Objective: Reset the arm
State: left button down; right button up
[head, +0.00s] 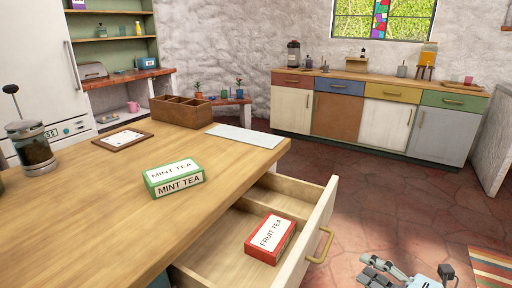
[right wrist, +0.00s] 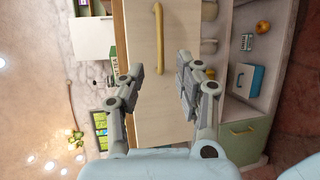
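My right gripper (head: 378,270) shows at the bottom right of the head view, beyond the open drawer and apart from its handle. In the right wrist view my right gripper (right wrist: 162,78) has its two fingers spread, with nothing between them. The pale drawer front (right wrist: 150,100) and its brass handle (right wrist: 158,38) lie ahead of it, turned sideways in that view. In the head view the drawer (head: 322,212) is pulled out, with its handle (head: 320,245) facing right. My left gripper is not in view.
A red fruit tea box (head: 270,240) lies in the drawer. A green mint tea box (head: 174,178) sits on the wooden counter (head: 90,215). Open floor lies right of the drawer.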

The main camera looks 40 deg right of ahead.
jog(key=s+a+f+m+g+h+b, duration=0.1)
jog(key=a+f+m+g+b, duration=0.2)
jog(key=f, duration=0.9)
jog(key=s+a+f+m+g+h+b, duration=0.15)
jog(key=a+f+m, duration=0.25)
jog(key=f, duration=0.8)
jog(key=s+a+f+m+g+y, duration=0.1)
jog(key=s+a+f+m+g, duration=0.2)
jog(key=s, duration=0.7)
jog(key=s+a+f+m+g+b, duration=0.1)
jog(key=s+a+f+m+g, duration=0.3)
jog(key=s+f+m+g, duration=0.3)
notch_tip(320, 180, down, 3)
jog(key=s+m, duration=0.1)
jog(key=s, duration=0.2)
jog(key=shift+a+f+y, duration=0.15)
jog(key=shift+f+y, duration=0.05)
jog(key=shift+y, duration=0.15)
jog(key=shift+m+g, duration=0.25)
jog(key=shift+m, duration=0.05)
